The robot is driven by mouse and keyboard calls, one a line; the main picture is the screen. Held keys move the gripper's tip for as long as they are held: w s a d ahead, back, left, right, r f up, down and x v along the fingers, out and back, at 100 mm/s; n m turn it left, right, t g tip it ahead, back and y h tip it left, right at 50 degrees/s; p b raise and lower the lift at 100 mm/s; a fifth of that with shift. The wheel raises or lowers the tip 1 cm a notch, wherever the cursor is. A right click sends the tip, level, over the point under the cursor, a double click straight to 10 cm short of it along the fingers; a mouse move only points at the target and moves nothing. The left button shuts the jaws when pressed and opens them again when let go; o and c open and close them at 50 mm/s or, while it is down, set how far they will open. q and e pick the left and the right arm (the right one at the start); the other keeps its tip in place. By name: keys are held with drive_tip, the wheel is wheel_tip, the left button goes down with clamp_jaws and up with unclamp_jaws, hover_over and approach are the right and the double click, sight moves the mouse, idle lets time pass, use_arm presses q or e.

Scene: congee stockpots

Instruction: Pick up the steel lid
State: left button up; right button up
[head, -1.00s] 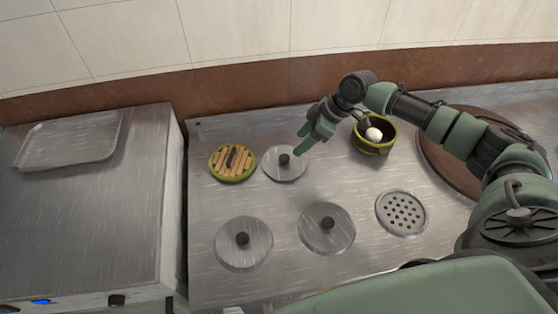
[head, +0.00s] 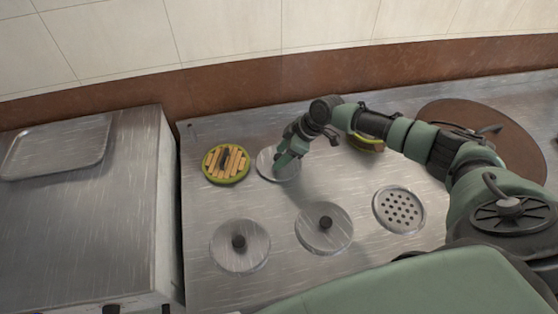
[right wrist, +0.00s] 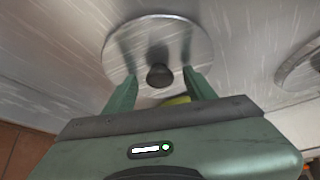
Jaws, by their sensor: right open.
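A round steel lid (head: 266,164) with a dark knob lies at the back of the steel counter. It also shows in the right wrist view (right wrist: 185,40), with its knob (right wrist: 160,75) between my fingers. My right gripper (head: 284,163) is over this lid and hides its knob in the head view. In the right wrist view the right gripper (right wrist: 158,76) is open, with one finger on each side of the knob and a gap on both sides. Two similar steel lids lie nearer the front, one at left (head: 255,256) and one at right (head: 340,238). My left gripper is not in view.
A green-rimmed, wood-slatted lid (head: 238,163) lies just left of the back lid. A green pot (head: 366,145) is partly hidden by my arm. A perforated disc (head: 408,225) and a brown round board (head: 520,150) are right. A steel tray (head: 75,162) is far left.

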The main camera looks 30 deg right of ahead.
clamp_jaws()
drive_tip(key=shift+r, duration=0.15)
